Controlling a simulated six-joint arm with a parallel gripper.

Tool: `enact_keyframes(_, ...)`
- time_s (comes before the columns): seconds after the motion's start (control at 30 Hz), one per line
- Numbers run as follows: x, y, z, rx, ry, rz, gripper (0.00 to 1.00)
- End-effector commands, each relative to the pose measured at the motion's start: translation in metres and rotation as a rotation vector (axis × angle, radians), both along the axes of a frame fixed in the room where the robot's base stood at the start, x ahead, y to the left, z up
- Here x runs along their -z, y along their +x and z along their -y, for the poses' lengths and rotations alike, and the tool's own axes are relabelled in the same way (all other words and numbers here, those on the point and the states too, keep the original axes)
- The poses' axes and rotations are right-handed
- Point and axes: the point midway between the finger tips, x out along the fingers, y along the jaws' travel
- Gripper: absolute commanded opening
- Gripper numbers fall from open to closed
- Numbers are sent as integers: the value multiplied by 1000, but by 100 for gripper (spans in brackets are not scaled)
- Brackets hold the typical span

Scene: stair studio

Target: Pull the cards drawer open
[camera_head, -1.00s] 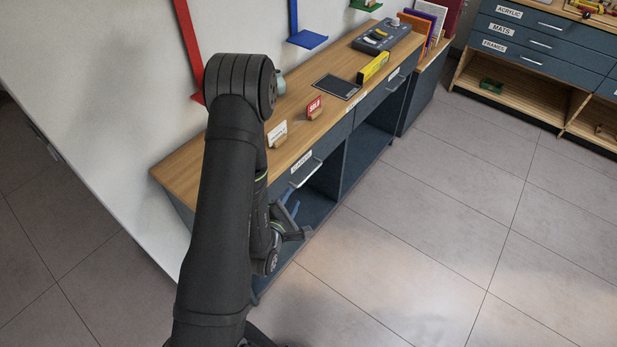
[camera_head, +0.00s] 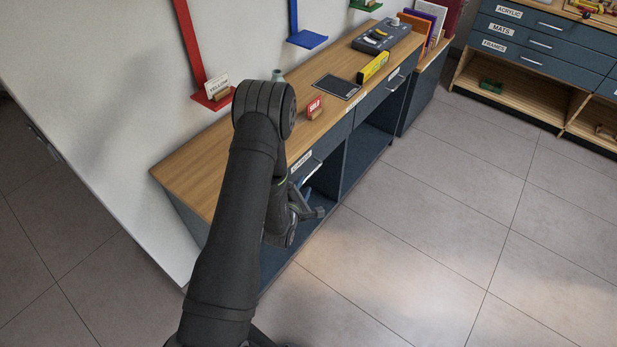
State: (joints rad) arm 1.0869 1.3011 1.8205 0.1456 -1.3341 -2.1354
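The drawer at the near left of the blue desk has a small white label (camera_head: 301,158), too small to read surely, and a bar handle (camera_head: 313,173). Its front looks flush with the desk; part of it is hidden behind my arm. My gripper (camera_head: 308,203) is just below and in front of this handle, at the open bay under the drawer. Its fingers are small and partly hidden by my wrist. I cannot tell whether they are apart or touching the handle. A second drawer with a handle (camera_head: 396,82) is farther right on the same desk.
The wooden desktop (camera_head: 190,172) carries a red SOLD sign (camera_head: 315,107), a dark pad (camera_head: 336,87), a yellow box (camera_head: 372,67) and a grey device (camera_head: 381,36). A labelled drawer cabinet (camera_head: 545,45) stands at the back right. The tiled floor (camera_head: 430,210) before the desk is clear.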

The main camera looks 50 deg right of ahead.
Motion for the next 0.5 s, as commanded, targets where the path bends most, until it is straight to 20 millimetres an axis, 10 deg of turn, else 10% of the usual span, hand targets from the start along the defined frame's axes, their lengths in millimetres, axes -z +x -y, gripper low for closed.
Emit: enact_keyframes(0.5, 13, 19, 54, 0, 0, -1, 32)
